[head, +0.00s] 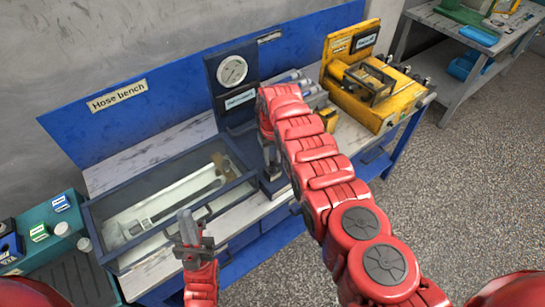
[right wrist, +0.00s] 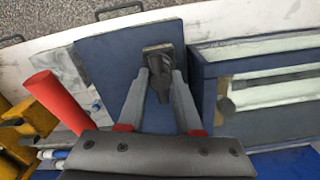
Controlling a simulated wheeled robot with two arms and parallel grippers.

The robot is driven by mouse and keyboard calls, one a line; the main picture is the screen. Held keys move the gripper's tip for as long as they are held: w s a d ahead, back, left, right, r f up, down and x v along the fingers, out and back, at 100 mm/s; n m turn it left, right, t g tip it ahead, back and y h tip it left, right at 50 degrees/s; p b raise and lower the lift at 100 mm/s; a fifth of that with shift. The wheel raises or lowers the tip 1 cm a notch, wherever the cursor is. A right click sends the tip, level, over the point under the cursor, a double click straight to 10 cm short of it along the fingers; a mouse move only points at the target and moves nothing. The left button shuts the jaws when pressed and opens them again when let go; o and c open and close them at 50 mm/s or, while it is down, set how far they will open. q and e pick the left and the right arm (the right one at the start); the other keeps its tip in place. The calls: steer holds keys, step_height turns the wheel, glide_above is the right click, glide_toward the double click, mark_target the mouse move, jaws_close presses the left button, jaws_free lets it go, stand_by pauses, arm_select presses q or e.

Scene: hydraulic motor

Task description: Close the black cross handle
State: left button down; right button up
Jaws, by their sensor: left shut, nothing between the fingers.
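The black cross handle (right wrist: 161,66) shows in the right wrist view, on a dark blue panel beside the glass-topped tank. My right gripper (right wrist: 161,80) points at it, with one finger on each side of the handle. The fingers are apart, and I cannot tell whether they touch it. In the head view my right arm hides most of the handle's area, and the right gripper (head: 271,158) shows only partly, below the arm's end. My left gripper (head: 187,228) is shut and empty in front of the tank's near edge.
The tank (head: 112,256) stands on the hose bench, left of the right gripper. A gauge panel (head: 222,98) stands behind. A yellow machine (head: 405,95) sits to the right. A red cylinder (right wrist: 55,100) is left of the gripper in the right wrist view. A teal unit (head: 70,213) is at left.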

jaws_close()
steer(key=m, duration=0.3)
steer(key=shift+b, duration=0.4)
steer(key=m+b, duration=0.2)
steer(key=m, duration=0.1)
steer(key=shift+f+m, duration=0.25)
steer(key=shift+m, duration=0.05)
steer(key=m+b, duration=0.8)
steer(key=b, duration=0.2)
steer(key=shift+m+b, duration=0.3)
steer(key=shift+m, duration=0.1)
steer(key=shift+r+m+b, duration=0.25)
steer(key=shift+m+b, duration=1)
steer(key=shift+m, duration=0.05)
